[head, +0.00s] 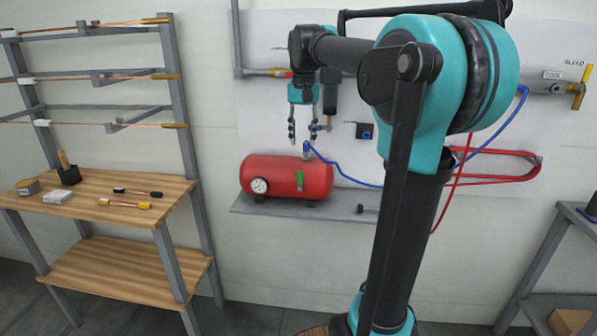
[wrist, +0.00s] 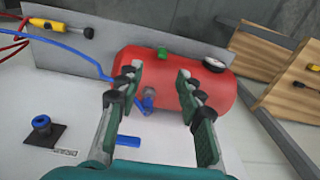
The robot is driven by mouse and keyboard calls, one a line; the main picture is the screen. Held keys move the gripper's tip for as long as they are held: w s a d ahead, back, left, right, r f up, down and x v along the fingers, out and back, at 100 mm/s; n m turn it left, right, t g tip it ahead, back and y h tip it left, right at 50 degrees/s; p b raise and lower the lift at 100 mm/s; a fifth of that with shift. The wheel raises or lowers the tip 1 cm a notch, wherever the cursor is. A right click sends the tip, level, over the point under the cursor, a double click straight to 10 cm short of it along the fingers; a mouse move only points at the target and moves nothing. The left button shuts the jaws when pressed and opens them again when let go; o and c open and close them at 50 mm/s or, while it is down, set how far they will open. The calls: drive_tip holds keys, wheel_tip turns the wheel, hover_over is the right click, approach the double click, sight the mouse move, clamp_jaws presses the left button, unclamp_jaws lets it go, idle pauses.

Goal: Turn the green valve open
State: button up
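The green valve handle (head: 300,181) is a short, upright green lever on the front of the red tank (head: 262,172). In the wrist view, the green handle (wrist: 162,57) shows on the far side of the tank (wrist: 203,92), beyond the fingertips. My gripper (head: 302,138) points down above the tank, apart from the green handle. In the wrist view, my gripper (wrist: 158,76) has its two fingers spread, with nothing held between them. A blue fitting (wrist: 147,104) on top of the tank shows between the fingers.
The tank rests on a grey shelf (head: 342,207) against a white panel. A blue hose (head: 345,176) runs right from its top. A round gauge (head: 259,186) faces forward. A yellow-handled valve (head: 578,92) is at far right. A wooden workbench (head: 85,208) stands left.

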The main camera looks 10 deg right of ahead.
sight(300, 171)
drive_tip(key=f, duration=0.4)
drive_tip(key=w+f, duration=0.1)
drive_tip(key=f, duration=0.8)
drive_tip(key=shift+w+a+f, duration=0.25)
drive_tip(key=shift+w+f, duration=0.05)
drive_tip(key=shift+f, duration=0.05)
clamp_jaws()
